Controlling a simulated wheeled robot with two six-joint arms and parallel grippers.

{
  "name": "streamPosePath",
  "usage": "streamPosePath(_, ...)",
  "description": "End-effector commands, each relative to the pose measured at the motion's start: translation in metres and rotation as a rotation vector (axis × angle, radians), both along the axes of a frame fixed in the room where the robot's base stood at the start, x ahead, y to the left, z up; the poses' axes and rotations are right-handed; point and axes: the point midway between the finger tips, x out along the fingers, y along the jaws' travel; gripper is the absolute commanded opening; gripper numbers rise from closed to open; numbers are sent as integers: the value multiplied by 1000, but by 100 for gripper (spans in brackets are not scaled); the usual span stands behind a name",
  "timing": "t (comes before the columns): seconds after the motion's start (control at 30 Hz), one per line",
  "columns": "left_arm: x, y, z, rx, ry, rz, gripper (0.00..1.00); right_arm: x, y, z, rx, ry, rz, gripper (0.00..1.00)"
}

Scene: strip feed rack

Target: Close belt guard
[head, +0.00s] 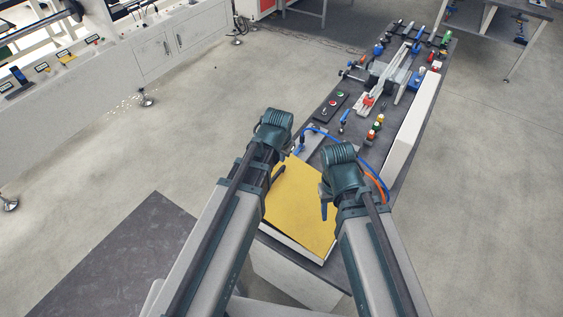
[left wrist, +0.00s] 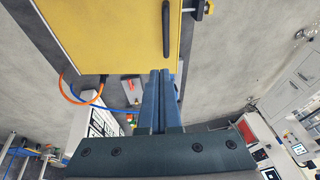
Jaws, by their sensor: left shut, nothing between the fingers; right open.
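The belt guard appears to be the yellow panel (head: 302,208), lying over a white box between my two arms. A dark bar handle (head: 278,175) shows at its left edge. In the left wrist view the yellow guard (left wrist: 105,35) fills the top, with the black handle (left wrist: 166,30) near its right edge. My left gripper (left wrist: 162,76) is shut and empty, its fingertips near the guard's lower edge in that view, below the handle. Whether they touch the guard cannot be told. My right gripper (head: 324,211) is open above the guard's right side.
A long dark bench (head: 335,127) runs away behind the guard, with a control box (head: 331,103), small coloured parts and a clamp-like rail. Blue and orange hoses (head: 375,183) curve beside my right gripper. A white cabinet (head: 170,45) stands far left. The floor between is clear.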

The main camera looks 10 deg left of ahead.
Motion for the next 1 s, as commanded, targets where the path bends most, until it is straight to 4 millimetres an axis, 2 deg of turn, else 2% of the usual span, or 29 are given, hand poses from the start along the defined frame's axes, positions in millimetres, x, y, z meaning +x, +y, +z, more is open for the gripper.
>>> streamPosePath(0.17,0,0,-3,0,0,0,0,0,0,-3,0,0,1,50)
streamPosePath(0.37,4,0,-16,0,1,0,0,0,0,-16,0,-1,5,50)
streamPosePath(1.0,34,2,-104,0,1,0,0,1,0,-104,-1,-4,5,50)
